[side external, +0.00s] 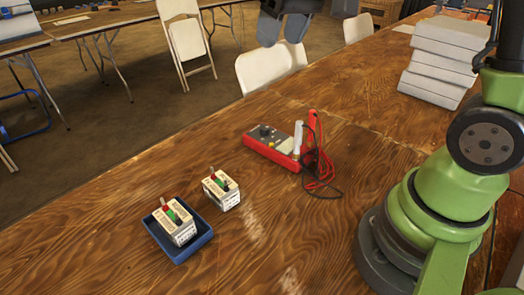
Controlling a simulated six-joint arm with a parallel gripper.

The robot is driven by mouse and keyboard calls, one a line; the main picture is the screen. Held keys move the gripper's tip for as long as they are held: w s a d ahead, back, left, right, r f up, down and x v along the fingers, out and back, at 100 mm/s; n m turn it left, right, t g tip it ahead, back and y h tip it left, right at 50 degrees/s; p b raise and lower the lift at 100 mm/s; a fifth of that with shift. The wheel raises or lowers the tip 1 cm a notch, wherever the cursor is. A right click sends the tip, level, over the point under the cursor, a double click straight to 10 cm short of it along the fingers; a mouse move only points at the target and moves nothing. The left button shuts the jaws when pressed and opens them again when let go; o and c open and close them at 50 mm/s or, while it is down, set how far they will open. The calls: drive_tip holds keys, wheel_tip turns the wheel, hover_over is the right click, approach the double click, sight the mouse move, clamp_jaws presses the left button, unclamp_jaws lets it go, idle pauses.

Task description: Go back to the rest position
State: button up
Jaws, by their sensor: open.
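My gripper (283,28) shows at the top edge of the side external view, fingers pointing down, open and empty. It is high above the table, and its upper part is cut off by the frame. On the wooden table (330,225) a small white box with red and green parts on top (178,222) sits in a blue tray (206,236). A similar white box (221,189) stands on the bare wood just right of and behind the tray. A red device with a grey face (270,142) lies further back, with red and black leads beside it.
A stack of grey-white cases (440,62) stands at the back right. My green arm base fills the right side. White folding chairs (268,68) stand beyond the far table edge.

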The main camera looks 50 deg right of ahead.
drive_tip(key=s+a+r+m+t, duration=0.1)
drive_tip(key=s+a+t, duration=0.1)
drive_tip(key=s, duration=0.6)
drive_tip(key=s+a+r+m+t+y, duration=0.1)
drive_tip(key=s+a, duration=0.1)
drive_tip(key=s, duration=0.6)
drive_tip(key=shift+s+a+t, duration=0.15)
drive_tip(key=shift+a+t, duration=0.25)
